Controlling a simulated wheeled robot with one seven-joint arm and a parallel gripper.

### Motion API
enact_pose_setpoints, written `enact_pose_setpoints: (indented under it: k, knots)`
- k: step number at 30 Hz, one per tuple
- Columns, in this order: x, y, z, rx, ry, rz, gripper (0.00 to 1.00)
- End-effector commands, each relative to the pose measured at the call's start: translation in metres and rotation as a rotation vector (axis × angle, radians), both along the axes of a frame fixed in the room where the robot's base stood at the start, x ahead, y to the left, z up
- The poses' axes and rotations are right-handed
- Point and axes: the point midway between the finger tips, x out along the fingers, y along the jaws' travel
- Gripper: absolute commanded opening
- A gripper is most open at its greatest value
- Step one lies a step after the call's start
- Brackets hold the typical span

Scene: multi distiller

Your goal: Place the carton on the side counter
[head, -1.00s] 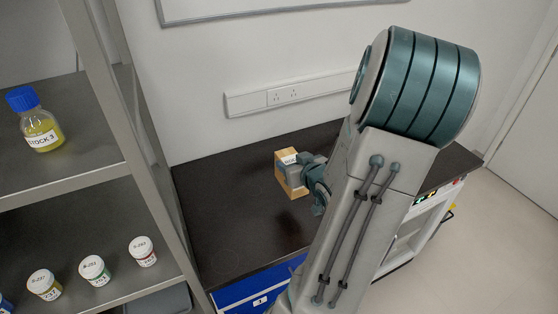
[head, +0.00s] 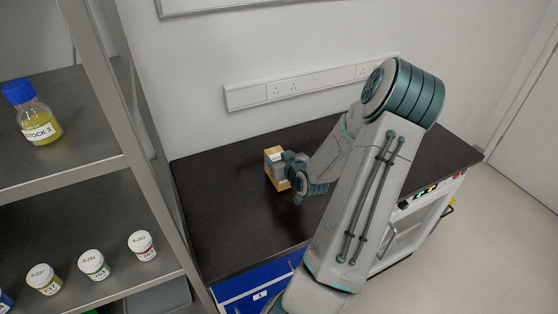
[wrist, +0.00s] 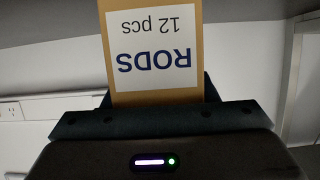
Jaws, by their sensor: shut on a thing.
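The carton (head: 274,156) is a small tan box with a white label. In the wrist view the carton (wrist: 152,90) reads "RODS 12 pcs" upside down. My gripper (head: 285,168) is shut on it. The dark side counter (head: 220,215) is below and around the carton in the head view. I cannot tell whether the carton's base touches the counter; the gripper hides part of it.
A metal shelf unit (head: 128,130) stands at the left, with a blue-capped bottle (head: 37,115) and several small jars (head: 93,265). A socket rail (head: 300,85) runs along the wall behind the counter. The counter's left part is clear.

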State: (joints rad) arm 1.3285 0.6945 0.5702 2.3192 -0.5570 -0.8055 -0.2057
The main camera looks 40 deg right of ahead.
Motion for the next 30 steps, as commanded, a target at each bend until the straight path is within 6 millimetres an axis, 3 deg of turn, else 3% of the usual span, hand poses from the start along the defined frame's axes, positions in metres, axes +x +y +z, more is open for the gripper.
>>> enact_pose_setpoints:
  k: [15, 16, 18, 30]
  knots:
    - [0.0005, 0.0003, -0.0106, -0.002, -0.002, 0.001, 0.22]
    - [0.0002, 0.0004, -0.0107, -0.001, -0.001, 0.000, 0.55]
    - [0.0002, 0.0004, -0.0094, -0.001, -0.001, 0.000, 0.74]
    - [0.0000, 0.0002, -0.0042, 0.000, -0.001, 0.000, 0.74]
